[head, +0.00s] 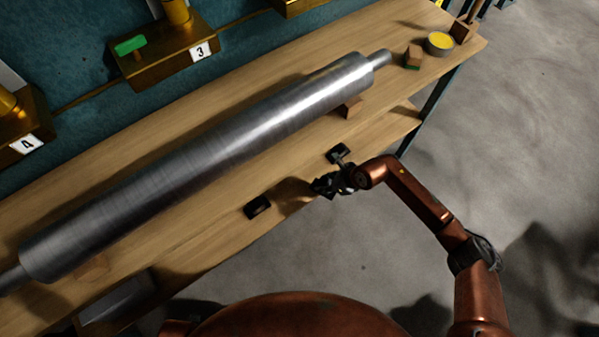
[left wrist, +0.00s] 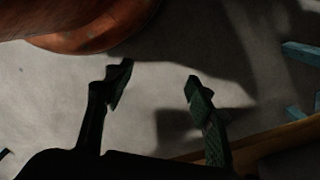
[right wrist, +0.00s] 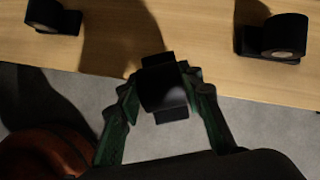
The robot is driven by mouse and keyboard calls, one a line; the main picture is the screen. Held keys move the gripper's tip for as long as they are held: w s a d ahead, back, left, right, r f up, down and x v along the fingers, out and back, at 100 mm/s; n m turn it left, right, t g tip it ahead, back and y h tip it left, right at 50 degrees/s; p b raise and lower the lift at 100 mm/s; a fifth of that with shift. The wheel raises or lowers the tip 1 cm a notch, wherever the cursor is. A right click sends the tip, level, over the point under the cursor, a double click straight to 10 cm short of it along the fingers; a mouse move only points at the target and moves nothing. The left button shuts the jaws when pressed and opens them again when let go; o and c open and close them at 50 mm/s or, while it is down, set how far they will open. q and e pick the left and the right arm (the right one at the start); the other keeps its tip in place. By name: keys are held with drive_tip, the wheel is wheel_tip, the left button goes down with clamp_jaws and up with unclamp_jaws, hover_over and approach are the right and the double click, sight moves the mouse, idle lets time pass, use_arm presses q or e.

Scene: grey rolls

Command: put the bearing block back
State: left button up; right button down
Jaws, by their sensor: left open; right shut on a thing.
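My right gripper (head: 334,184) is shut on a black bearing block (right wrist: 163,90), held near the front edge of the wooden bench (head: 200,240). In the right wrist view the block sits between both fingers (right wrist: 160,95). Two more black bearing blocks rest on the bench: one (head: 258,206) left of the gripper, the other (head: 339,153) just beyond it. Both also show in the right wrist view, at the upper left (right wrist: 55,18) and upper right (right wrist: 284,38). My left gripper (left wrist: 158,82) is open and empty above the floor in the left wrist view; the head view does not show it.
A long grey steel roll (head: 210,150) lies diagonally along the bench, with a wooden chock (head: 350,107) beside it. A small brown-green block (head: 412,57) and a yellow-topped tin (head: 439,43) stand at the far right end. Brass housings numbered 3 (head: 165,55) and 4 (head: 22,130) line the back.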

drive_tip(key=shift+w+a, duration=0.5)
drive_tip(key=shift+a, duration=0.3)
drive_tip(key=w+a+b, duration=0.1)
drive_tip(key=a, duration=0.1)
drive_tip(key=w+a+b, duration=0.1)
drive_tip(key=a, duration=0.1)
drive_tip(key=w+a+b, duration=0.1)
drive_tip(key=a, duration=0.1)
drive_tip(key=shift+w+f, duration=0.1)
drive_tip(key=shift+w, duration=0.2)
drive_tip(key=shift+w+a, duration=0.3)
drive_tip(key=shift+a, duration=0.1)
drive_tip(key=f+b, duration=0.2)
drive_tip(key=f, duration=0.1)
drive_tip(key=shift+w+a, duration=0.15)
drive_tip(key=shift+a, duration=0.2)
drive_tip(key=shift+f+b, duration=0.15)
drive_tip(key=shift+b, duration=0.2)
use_arm(q)
drive_tip(key=w+d+f+t+h, duration=0.2)
drive_tip(key=w+d+f+t, duration=0.2)
drive_tip(key=w+d+f, duration=0.3)
drive_tip(key=shift+w+f, duration=0.7)
drive_tip(key=shift+w, duration=0.25)
use_arm(e)
drive_tip(key=c, duration=1.3)
unclamp_jaws()
drive_tip(key=shift+f, duration=0.1)
